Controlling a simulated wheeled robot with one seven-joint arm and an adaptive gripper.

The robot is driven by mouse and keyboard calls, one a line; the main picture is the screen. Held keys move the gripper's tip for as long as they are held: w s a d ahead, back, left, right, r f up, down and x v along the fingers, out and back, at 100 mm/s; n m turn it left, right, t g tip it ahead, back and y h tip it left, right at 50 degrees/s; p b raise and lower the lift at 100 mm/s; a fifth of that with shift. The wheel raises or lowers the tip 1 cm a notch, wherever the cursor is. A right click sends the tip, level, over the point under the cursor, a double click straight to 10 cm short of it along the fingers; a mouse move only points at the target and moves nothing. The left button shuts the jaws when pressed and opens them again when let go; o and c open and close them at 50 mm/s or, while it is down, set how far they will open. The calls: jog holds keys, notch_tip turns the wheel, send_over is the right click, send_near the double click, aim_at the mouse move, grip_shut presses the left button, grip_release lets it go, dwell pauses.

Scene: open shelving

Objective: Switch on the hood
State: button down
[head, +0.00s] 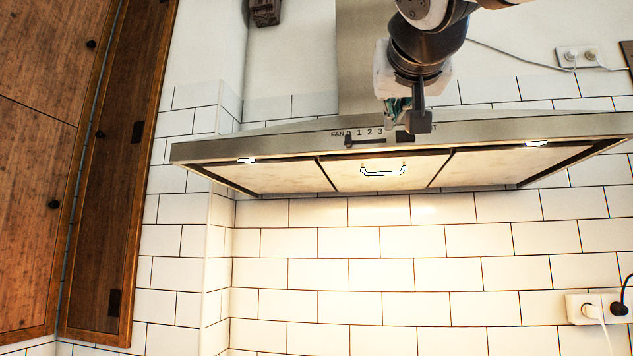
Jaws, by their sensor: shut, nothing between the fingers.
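The range hood (280,139) is a wide metal canopy on the tiled wall, seen from below. Its front edge carries a fan scale marked 0, 1, 2, 3, with a dark slider knob (348,141) at the left end, by the 0. Two small lamps (246,160) on the underside are lit. My gripper (413,124) is shut and empty, in front of the hood's front edge, to the right of the fan numbers. It covers most of a second label, of which only a final T shows. Whether it touches the hood cannot be told.
Wooden cabinets (40,180) stand at the left. A wall outlet with plugs (580,56) is at the upper right, and another outlet (573,308) with plugs is at the lower right. The tiled wall (400,270) below the hood is clear.

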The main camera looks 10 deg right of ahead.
jog(key=s+a, duration=0.2)
jog(key=s, duration=0.4)
jog(key=shift+a+b, duration=0.3)
jog(key=shift+a, duration=0.05)
jog(key=s+d+f+n+g+y+p, duration=0.1)
jog(key=s+d+f+g, duration=0.15)
jog(key=f, duration=0.95)
jog(key=s+d+f+g+p, duration=0.15)
jog(key=f+g, duration=0.25)
jog(key=f, duration=0.8)
jog(key=s+d+f+n+g+y+p, duration=0.1)
jog(key=s+d+f+g, duration=0.15)
jog(key=f, duration=0.95)
jog(key=s+a+f+g+y+p, duration=0.1)
jog(key=s+f+g, duration=0.3)
jog(key=s+f, duration=0.6)
notch_tip(320, 180, down, 3)
jog(key=shift+a+p, duration=0.3)
